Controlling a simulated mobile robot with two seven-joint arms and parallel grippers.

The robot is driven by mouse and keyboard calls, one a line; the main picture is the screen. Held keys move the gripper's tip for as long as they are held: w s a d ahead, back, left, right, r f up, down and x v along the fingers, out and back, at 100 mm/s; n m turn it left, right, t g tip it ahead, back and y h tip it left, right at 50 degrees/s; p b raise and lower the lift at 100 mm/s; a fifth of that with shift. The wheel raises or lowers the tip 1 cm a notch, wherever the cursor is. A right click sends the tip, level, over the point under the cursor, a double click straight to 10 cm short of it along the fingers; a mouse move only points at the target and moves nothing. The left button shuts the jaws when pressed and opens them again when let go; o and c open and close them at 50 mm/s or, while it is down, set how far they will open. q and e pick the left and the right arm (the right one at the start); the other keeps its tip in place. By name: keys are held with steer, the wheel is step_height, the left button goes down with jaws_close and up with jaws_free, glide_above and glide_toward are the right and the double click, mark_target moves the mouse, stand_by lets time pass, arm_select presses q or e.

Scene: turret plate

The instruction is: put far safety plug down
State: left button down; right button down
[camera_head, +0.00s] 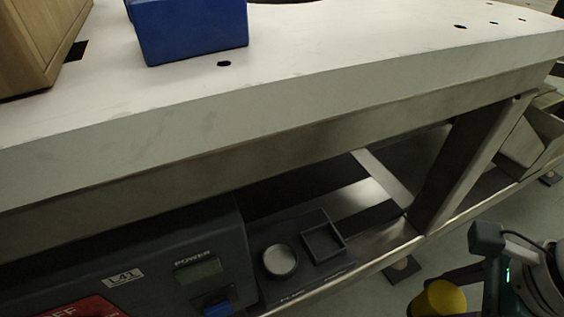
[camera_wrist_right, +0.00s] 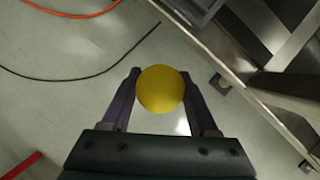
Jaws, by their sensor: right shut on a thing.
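A round yellow plug (camera_wrist_right: 160,90) sits between the two fingers of my right gripper (camera_wrist_right: 161,84) in the right wrist view. The gripper is shut on it. In the head view the yellow plug (camera_head: 441,299) shows at the bottom right, over the floor and outside the shelf edge. A dark holder (camera_head: 300,283) with a round grey spot and a square recess (camera_head: 323,243) lies on the lower shelf, to the left of the plug. Partly legible lettering marks its front. My left gripper is not in view.
A dark power unit (camera_head: 120,262) labelled L41 stands left of the holder. The thick bench top (camera_head: 300,110) overhangs the shelf. A metal leg (camera_head: 465,165) stands to the holder's right. A blue box (camera_head: 192,30) is on the bench. Cables (camera_wrist_right: 90,74) lie on the floor.

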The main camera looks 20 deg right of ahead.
steer(key=shift+w+a+f, duration=0.15)
steer(key=shift+w+a, duration=0.1)
steer(key=shift+a, duration=0.05)
steer(key=w+a+f+t+y+b, duration=0.1)
steer(key=w+a+f+t+b, duration=0.15)
steer(key=b, duration=0.75)
glide_above(279, 263)
steer(key=s+d, duration=0.2)
steer(key=shift+a+f+y, duration=0.25)
steer(key=shift+f+y, duration=0.15)
steer(key=shift+f, duration=0.65)
steer(key=shift+w+f, duration=0.1)
steer(key=shift+f, duration=0.4)
steer(key=shift+b+x, duration=0.65)
steer(key=shift+x, duration=0.3)
steer(key=shift+w+a+r+g+h, duration=0.1)
steer(key=shift+r+g+h, duration=0.1)
steer(key=shift+g+h, duration=0.15)
steer(key=shift+w+a+f+g+h, duration=0.1)
steer(key=shift+w+a+g+h, duration=0.25)
steer(key=shift+w+g+h, duration=0.35)
steer(key=shift+s+f+g+b, duration=0.15)
steer(key=shift+f+b, duration=0.1)
steer(key=shift+f, duration=0.15)
steer(key=shift+s+f+g+b, duration=0.15)
steer(key=shift+f+b, duration=0.1)
steer(key=shift+f, duration=0.15)
steer(key=shift+s+d, duration=0.1)
steer(key=shift+f, duration=0.1)
